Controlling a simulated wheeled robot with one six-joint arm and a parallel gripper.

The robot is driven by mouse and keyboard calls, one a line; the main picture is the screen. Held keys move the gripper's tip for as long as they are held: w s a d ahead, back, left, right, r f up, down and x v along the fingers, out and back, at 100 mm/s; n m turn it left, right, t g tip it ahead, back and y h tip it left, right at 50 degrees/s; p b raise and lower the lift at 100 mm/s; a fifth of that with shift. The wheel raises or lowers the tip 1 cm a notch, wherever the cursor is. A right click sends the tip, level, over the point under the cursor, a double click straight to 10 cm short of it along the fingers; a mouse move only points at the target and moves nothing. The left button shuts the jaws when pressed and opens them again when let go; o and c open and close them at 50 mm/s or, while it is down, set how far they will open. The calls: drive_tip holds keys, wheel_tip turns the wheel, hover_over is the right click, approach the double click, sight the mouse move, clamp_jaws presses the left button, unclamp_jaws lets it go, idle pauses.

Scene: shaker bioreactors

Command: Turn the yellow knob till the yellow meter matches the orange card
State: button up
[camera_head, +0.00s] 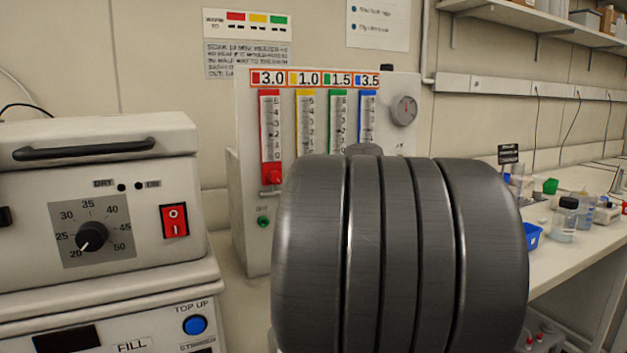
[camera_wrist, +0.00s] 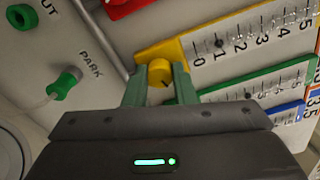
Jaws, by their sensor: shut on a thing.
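In the head view the yellow meter (camera_head: 306,122) stands second from the left on a pale panel, its lower end hidden behind my arm. The orange card (camera_head: 315,78) above reads 3.0 red, 1.0 yellow, 1.5 green, 3.5 blue. In the wrist view the yellow meter (camera_wrist: 250,38) lies slanted, with a small dark spot near its 1 mark. The yellow knob (camera_wrist: 159,72) is at the meter's low end. My gripper (camera_wrist: 159,80) is shut on the yellow knob, a green finger on each side. The knob and gripper are hidden in the head view.
Red (camera_head: 270,125), green (camera_head: 338,122) and blue (camera_head: 367,120) meters flank the yellow one closely. A round dial (camera_head: 403,110) is at the panel's right. A machine with a black knob (camera_head: 91,236) stands at left. Bottles (camera_head: 564,221) stand on the right bench.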

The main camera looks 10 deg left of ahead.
idle(0.3)
drive_tip(key=o, duration=1)
drive_tip(key=shift+r, duration=0.1)
